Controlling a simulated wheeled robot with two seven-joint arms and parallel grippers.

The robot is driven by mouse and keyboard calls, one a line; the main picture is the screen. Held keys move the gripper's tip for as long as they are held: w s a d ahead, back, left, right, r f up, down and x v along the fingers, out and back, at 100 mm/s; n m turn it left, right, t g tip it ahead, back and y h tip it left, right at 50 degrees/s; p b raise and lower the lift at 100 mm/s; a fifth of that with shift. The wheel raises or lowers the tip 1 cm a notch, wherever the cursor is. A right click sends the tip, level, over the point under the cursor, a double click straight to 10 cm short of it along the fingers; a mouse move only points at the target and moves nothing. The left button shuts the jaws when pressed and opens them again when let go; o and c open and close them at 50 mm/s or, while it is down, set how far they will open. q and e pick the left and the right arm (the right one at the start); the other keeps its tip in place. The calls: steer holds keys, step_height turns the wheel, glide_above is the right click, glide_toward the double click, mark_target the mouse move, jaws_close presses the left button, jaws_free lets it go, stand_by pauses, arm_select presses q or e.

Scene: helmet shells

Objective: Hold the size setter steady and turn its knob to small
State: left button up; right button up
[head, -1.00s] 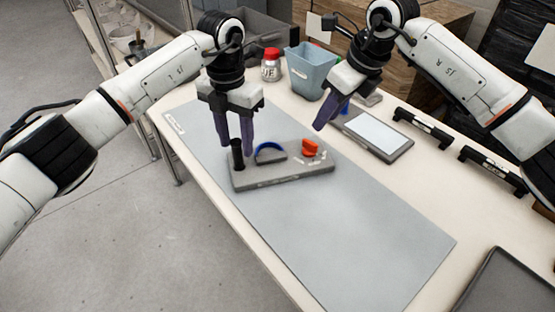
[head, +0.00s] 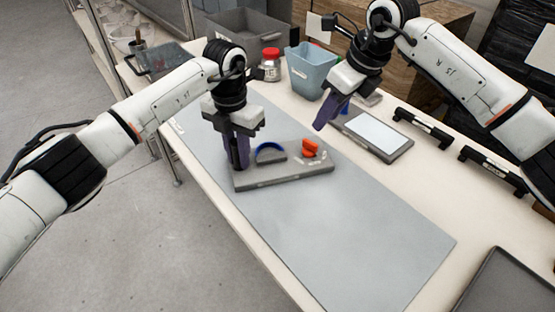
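The size setter is a grey base (head: 285,176) lying on the grey mat. It has a black upright post (head: 243,153) at its left end, a blue arc in the middle and an orange-red knob (head: 310,148) towards its right end. Small white marks beside the knob are too small to read. My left gripper (head: 240,163) points down, its purple fingers on either side of the post and hiding part of it. Whether they press on it is unclear. My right gripper (head: 330,120) is in the air, up and to the right of the knob, empty, its fingers apart.
Behind the setter are a blue-grey bin (head: 311,72) and a red-lidded jar (head: 270,65). A flat tablet-like panel (head: 375,133) and black handle-like bars (head: 422,128) lie to the right. The mat (head: 345,235) is clear in front.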

mark_target(309, 141)
steer(key=shift+s+d+r+n+y, duration=0.1)
steer(key=shift+d+r+n+y, duration=0.15)
steer(key=shift+r, duration=0.25)
steer(key=shift+s+d+r+n+y, duration=0.15)
steer(key=shift+d+r, duration=0.1)
steer(key=shift+r, duration=0.25)
steer(key=shift+c, duration=0.4)
steer(key=x, duration=1.2)
steer(key=shift+w, duration=0.1)
jaws_close()
